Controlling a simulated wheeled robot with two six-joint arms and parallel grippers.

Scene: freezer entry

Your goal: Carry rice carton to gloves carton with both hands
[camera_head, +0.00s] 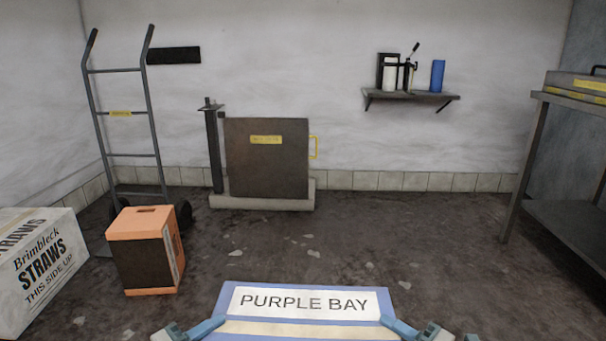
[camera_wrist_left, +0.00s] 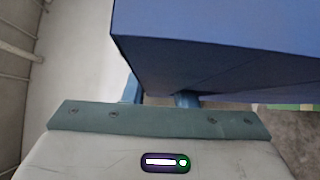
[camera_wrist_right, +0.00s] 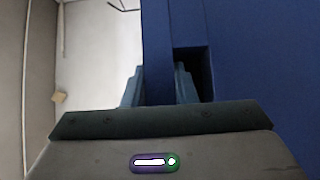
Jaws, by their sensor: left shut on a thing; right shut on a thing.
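A blue-purple carton (camera_head: 231,301) with a white label reading "PURPLE BAY" and a tan strip is held at the bottom centre of the head view. No word on it shows that it is the rice carton. My left gripper (camera_head: 206,328) is shut on its left side, and my right gripper (camera_head: 402,328) is shut on its right side. The carton fills much of the left wrist view (camera_wrist_left: 220,40) and the right wrist view (camera_wrist_right: 255,60); there one right finger sits in a dark slot. I cannot make out a gloves carton.
An orange-and-black carton (camera_head: 142,262) and a white straws carton (camera_head: 35,268) stand on the floor at left. A hand truck (camera_head: 131,155) and a platform scale (camera_head: 262,202) stand near the back wall. A metal table (camera_head: 570,101) is at right. The middle floor is open.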

